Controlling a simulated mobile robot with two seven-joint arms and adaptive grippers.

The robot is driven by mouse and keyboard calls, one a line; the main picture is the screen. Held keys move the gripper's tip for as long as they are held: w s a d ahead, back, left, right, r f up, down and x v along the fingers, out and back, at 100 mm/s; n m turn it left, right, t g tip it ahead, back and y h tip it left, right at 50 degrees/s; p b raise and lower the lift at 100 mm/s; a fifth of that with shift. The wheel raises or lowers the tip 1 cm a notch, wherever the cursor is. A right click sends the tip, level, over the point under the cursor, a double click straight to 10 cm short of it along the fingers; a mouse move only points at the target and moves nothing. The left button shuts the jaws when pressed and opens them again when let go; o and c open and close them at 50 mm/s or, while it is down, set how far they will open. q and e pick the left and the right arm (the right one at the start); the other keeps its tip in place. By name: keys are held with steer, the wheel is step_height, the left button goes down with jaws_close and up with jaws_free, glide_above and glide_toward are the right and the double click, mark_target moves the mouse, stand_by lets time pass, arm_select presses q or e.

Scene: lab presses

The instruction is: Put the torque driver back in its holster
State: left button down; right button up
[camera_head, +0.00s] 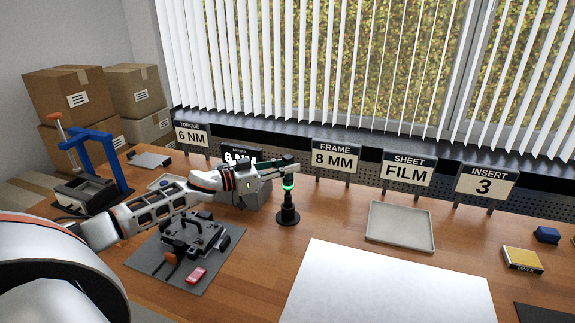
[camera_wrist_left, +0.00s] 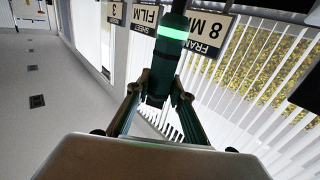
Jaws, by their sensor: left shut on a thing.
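The torque driver (camera_head: 288,184) is dark with a glowing green ring and looks upright. My left gripper (camera_head: 289,165) is shut on its upper part. In the left wrist view, the driver (camera_wrist_left: 158,78) sits between the two fingers (camera_wrist_left: 155,100), its green ring beyond the fingertips. Below the ring in the head view is a black piece with a wide round base (camera_head: 288,215). I cannot tell whether this is a stand or whether the driver touches it. No holster can be told for certain. My right gripper is not in view.
A fixture on a grey mat (camera_head: 222,252) lies in front. A blue-framed press (camera_head: 90,185) is at left. A tray (camera_head: 400,222) and white sheet (camera_head: 390,290) lie right; signs line the back.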

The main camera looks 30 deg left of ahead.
mark_target(287, 183)
arm_select(q)
steer(key=shift+f+b, duration=1.25)
steer(key=shift+f, duration=1.6)
steer(key=c, duration=1.7)
jaws_free()
steer(key=shift+f, duration=0.15)
steer(key=v, duration=1.2)
